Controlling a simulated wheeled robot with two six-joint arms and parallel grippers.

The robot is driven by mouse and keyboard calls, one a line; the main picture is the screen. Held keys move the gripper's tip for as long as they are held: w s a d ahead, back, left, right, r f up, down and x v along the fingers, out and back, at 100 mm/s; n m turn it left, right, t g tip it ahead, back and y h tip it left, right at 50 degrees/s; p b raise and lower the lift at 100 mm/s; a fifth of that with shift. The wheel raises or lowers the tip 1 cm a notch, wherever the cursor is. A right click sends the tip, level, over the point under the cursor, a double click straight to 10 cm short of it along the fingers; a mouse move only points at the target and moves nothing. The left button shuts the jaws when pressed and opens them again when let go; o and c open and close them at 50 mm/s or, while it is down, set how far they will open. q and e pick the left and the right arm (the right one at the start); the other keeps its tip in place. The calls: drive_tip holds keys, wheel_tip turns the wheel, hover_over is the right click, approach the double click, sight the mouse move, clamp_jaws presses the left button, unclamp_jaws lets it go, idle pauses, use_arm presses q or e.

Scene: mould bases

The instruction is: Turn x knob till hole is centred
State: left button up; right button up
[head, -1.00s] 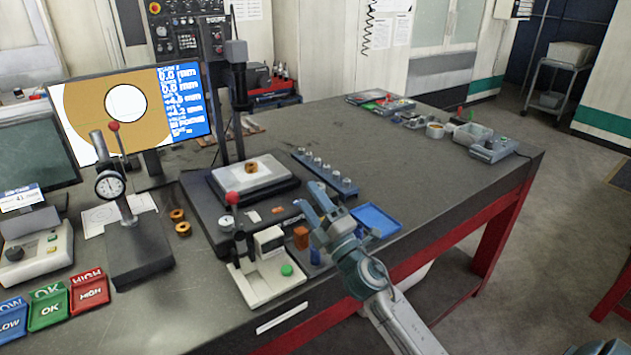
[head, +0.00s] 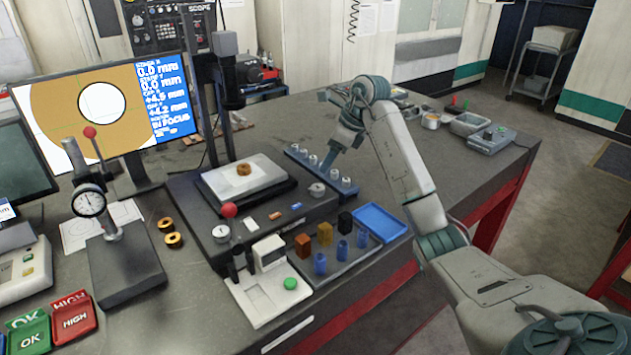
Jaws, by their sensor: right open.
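The monitor (head: 165,140) shows a tan ring with a white hole (head: 102,103). A small brass ring (head: 244,169) lies on the white stage plate (head: 270,180) of the scope. One silver knob (head: 317,190) is at the base's right side, another round silver part (head: 222,233) at its front left; I cannot read which is x. My right gripper (head: 327,168) points down, open and empty, just above and behind the right knob. My left gripper is out of view.
A rack of silver pegs (head: 330,172) stands right by my right gripper. A blue tray (head: 381,222), coloured blocks (head: 324,234) and a white device with a green button (head: 268,285) are in front. A dial stand (head: 90,203) is at left. The table's right middle is clear.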

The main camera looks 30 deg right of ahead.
sight(318, 187)
drive_tip(key=x, duration=0.6)
drive_tip(key=d+p+x, duration=0.1)
drive_tip(key=x, duration=0.2)
drive_tip(key=shift+s+f, duration=0.2)
drive_tip(key=shift+f, duration=0.1)
drive_tip(key=shift+w+a+f, duration=0.1)
drive_tip(key=shift+w+f, duration=0.05)
drive_tip(key=shift+f, duration=0.25)
drive_tip(key=c, duration=1)
